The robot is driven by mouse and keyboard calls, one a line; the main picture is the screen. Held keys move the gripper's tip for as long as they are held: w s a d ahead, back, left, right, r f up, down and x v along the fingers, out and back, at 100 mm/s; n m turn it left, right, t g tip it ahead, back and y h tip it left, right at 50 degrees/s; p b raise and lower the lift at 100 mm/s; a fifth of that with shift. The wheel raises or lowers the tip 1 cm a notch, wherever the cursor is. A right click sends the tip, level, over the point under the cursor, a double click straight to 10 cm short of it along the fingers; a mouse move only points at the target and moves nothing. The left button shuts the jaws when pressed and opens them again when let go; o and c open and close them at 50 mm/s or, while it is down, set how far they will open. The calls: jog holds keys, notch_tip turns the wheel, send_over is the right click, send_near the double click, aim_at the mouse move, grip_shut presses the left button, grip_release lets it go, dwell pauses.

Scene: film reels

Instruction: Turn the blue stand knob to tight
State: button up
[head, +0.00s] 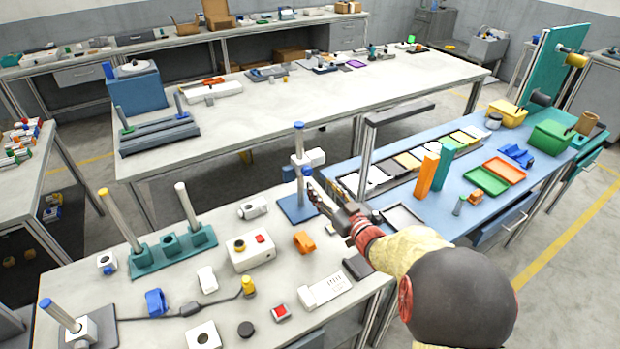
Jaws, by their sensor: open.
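A stand with a blue base plate (290,212) and a pale post (299,145) with a blue cap stands upright at the right back corner of the near grey bench. A white clamp block sits on the post. A small blue knob (307,171) shows low on the front right of this block; its setting is too small to read. My gripper (312,187) is open, just below and right of the knob, with its fingers pointing up and left toward it. At this size I cannot tell whether the fingers touch the knob or stand around it.
On the same bench, a white box with a red button (255,256), an orange block (304,242) and a teal two-post stand (175,252) lie left and below.

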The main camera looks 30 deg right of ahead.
aim_at(309, 173)
jog(key=w+b, duration=0.1)
jog(key=w, duration=0.4)
jog(key=shift+w+a+f+b, duration=0.1)
jog(key=shift+w+f+b, duration=0.05)
jog(key=shift+b, duration=0.15)
jog(key=shift+w, duration=0.75)
jog(key=shift+c, duration=0.7)
grip_shut()
